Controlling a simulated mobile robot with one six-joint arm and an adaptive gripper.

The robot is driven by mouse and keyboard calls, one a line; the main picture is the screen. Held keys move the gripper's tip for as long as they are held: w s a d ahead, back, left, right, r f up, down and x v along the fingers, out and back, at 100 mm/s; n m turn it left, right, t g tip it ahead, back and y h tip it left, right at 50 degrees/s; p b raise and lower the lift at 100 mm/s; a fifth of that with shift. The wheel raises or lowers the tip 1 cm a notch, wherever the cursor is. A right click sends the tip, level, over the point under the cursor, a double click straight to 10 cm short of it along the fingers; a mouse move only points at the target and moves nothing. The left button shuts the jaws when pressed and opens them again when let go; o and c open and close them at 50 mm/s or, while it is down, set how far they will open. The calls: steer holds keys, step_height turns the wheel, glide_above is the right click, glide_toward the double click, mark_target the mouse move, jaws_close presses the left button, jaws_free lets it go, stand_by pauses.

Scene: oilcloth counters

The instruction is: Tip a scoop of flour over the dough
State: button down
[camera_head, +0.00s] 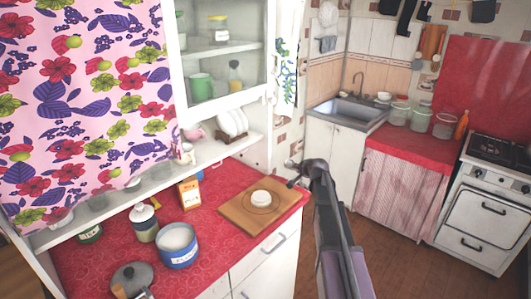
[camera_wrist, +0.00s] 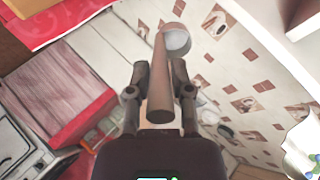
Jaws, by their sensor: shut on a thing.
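The round white dough (camera_head: 261,197) lies on a wooden board (camera_head: 238,219) near the right end of the red counter. A blue tin (camera_head: 180,258) with white flour inside stands open to the left of the board. My gripper (camera_wrist: 160,97) is shut on the brown handle of a scoop (camera_wrist: 160,75) in the wrist view. The scoop's round bowl (camera_wrist: 177,41) shows a pale grey-white surface, and I cannot tell for sure that it is flour. In the head view my gripper (camera_head: 297,178) is just right of the board, beyond the counter's edge; the scoop is hard to make out there.
A shelf with plates (camera_head: 234,122) runs behind. Open floor (camera_head: 395,255) lies right of my arm.

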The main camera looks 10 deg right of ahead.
steer(key=s+a+r+n+g+p, duration=0.2)
steer(key=s+a+r+g+p, duration=0.1)
steer(key=a+r+g+p, duration=0.2)
steer(key=s+a+r+n+g+h+p, duration=0.1)
steer(key=s+a+r+n+g+p, duration=0.2)
steer(key=a+p, duration=0.7)
step_height(320, 180, up, 2)
steer(key=s+g+p, duration=0.1)
steer(key=g+p, duration=0.1)
steer(key=g, duration=0.1)
steer(key=shift+s+a, duration=0.15)
steer(key=shift+s, duration=0.05)
